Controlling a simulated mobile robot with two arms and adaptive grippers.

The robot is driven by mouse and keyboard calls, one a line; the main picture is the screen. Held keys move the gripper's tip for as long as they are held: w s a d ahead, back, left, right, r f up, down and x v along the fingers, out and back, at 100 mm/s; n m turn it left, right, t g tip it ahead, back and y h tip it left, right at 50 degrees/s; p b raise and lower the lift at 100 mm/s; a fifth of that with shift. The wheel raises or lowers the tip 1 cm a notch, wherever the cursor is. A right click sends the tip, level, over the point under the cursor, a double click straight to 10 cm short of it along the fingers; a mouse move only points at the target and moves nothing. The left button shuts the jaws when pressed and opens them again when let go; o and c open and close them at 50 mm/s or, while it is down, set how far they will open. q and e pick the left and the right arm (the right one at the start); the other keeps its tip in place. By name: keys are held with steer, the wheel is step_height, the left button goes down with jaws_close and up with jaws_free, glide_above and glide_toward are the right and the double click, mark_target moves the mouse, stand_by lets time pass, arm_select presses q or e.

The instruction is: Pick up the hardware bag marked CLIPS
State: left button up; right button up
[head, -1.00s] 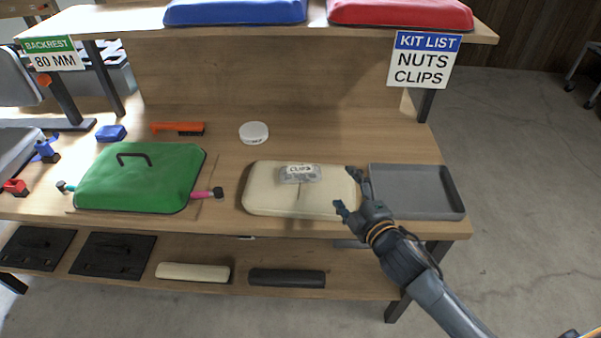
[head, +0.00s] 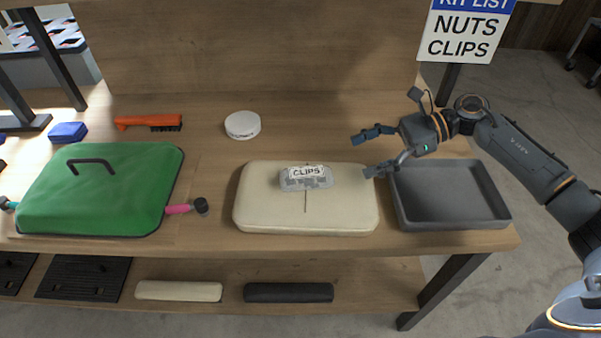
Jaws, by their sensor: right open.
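The hardware bag marked CLIPS (head: 307,180) is a small clear grey bag with a white label. It lies on top of a cream cushion (head: 306,215) on the workbench. My right gripper (head: 368,153) is open and empty, to the right of the bag and apart from it. Its fingers point left, above the cushion's right end. My left gripper is not in view.
A grey tray (head: 405,212) stands right of the cushion. A green lidded cushion shape (head: 95,205) with a black handle and a pink-handled tool (head: 180,209) lie left. A white round tub (head: 242,125) and an orange brush (head: 148,122) stand behind.

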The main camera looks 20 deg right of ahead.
mark_target(326, 170)
steer(key=x, duration=0.2)
steer(key=p+x, duration=0.1)
steer(key=x, duration=0.1)
steer(key=s+r+x, duration=0.1)
steer(key=x, duration=0.1)
steer(key=shift+w+a+f+p, duration=0.1)
steer(key=shift+a+p, duration=0.2)
steer(key=shift+a, duration=0.05)
steer(key=p+x, duration=0.1)
steer(key=x, duration=0.1)
steer(key=shift+a, duration=0.45)
steer(key=p+x, duration=0.1)
steer(key=x, duration=0.2)
steer(key=shift+a, duration=0.6)
steer(key=shift+f, duration=0.1)
steer(key=c, duration=1.3)
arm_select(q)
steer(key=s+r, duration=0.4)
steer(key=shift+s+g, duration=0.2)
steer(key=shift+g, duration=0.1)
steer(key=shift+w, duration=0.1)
